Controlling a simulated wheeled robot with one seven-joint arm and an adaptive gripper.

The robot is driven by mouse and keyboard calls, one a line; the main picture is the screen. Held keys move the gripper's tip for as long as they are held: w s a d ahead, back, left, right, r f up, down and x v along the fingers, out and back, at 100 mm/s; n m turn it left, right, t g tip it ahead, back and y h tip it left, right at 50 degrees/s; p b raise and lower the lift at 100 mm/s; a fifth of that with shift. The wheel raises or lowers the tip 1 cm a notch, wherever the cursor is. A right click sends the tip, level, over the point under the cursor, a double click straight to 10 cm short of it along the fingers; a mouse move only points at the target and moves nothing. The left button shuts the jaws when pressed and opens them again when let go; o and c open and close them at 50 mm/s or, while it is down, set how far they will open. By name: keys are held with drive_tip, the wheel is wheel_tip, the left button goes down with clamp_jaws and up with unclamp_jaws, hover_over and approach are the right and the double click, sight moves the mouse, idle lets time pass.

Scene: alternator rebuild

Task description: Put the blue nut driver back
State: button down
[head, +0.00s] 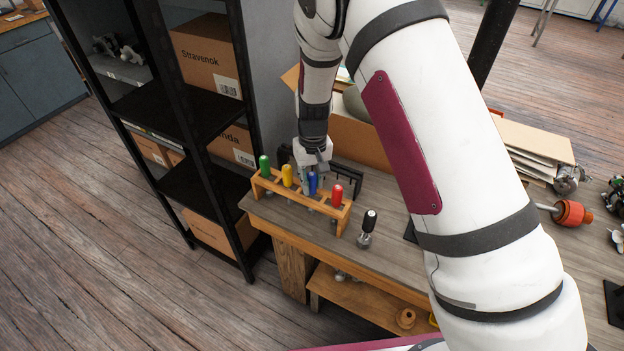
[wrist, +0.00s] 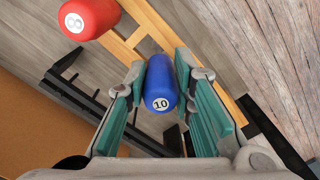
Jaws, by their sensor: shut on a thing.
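The blue nut driver (head: 312,184) has a handle marked 10, seen end-on in the wrist view (wrist: 161,88). My gripper (wrist: 160,62) is shut on this handle, with a teal-padded finger on each side. The wooden rack (head: 344,222) stands on the bench, and its slats show beneath the handle in the wrist view (wrist: 148,14). The blue handle is upright at the rack, between the yellow driver (head: 287,175) and the red driver (head: 337,194). Its lower shaft is mostly hidden, so I cannot tell how deeply it sits.
A green driver (head: 265,164) stands at the rack's left end. A black-handled tool (head: 368,226) stands on the bench (head: 390,262) right of the rack. A black bracket-like holder (head: 348,176) is behind the rack, with a cardboard box (head: 358,140) beyond. Dark shelves (head: 205,185) stand left.

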drive_tip(key=shift+f, duration=0.4)
drive_tip(key=c, duration=1.3)
unclamp_jaws()
drive_tip(key=shift+r, duration=0.1)
